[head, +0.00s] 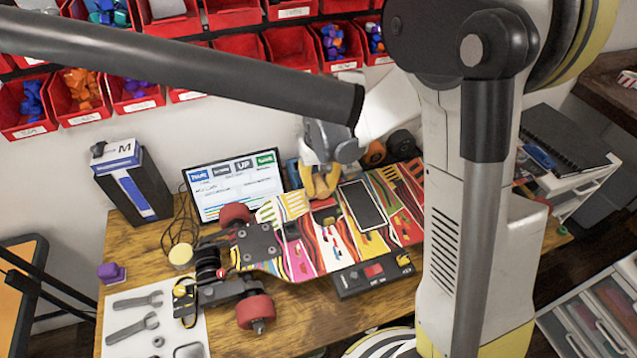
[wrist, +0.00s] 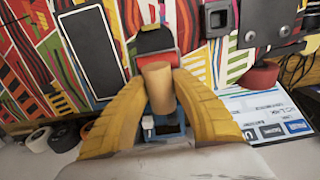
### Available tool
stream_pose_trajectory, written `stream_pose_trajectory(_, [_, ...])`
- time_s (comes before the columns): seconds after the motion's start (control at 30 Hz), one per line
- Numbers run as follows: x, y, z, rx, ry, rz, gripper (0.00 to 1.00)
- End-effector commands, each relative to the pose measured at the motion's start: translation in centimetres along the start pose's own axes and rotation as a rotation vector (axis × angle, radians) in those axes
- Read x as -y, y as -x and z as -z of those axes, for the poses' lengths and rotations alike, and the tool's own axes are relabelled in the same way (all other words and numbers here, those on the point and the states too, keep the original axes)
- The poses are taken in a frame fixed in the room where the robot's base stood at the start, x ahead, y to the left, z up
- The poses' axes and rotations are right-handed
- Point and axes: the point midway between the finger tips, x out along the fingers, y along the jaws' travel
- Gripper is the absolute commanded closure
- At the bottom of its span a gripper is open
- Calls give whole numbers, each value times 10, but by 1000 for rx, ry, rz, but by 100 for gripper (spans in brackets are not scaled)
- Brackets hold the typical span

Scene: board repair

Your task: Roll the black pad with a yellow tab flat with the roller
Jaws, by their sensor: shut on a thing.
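A large black rectangular pad (head: 363,205) with a pale border lies on the colourful skateboard deck (head: 400,230). It also shows at upper left in the wrist view (wrist: 88,46). I cannot make out a yellow tab on it for certain. My gripper (head: 320,185) is at the deck's far edge, left of the large pad. In the wrist view its yellow fingers (wrist: 158,97) are shut on a tan cylinder (wrist: 157,80), which looks like the roller.
A lit screen (head: 235,185) stands behind the board at left. A black box with a red panel (head: 372,276) lies in front of the deck. Wheels (head: 257,310) and a truck jut out at left. Red bins (head: 235,50) line the wall.

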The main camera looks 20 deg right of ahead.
Motion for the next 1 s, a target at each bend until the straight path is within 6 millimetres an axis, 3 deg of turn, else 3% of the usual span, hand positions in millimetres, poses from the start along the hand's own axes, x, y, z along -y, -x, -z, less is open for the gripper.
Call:
stream_pose_trajectory(0.47, [0, -1, -28, 0, 0, 0, 100])
stream_pose_trajectory(1.0, [0, 1, -1, 0, 0, 0, 100])
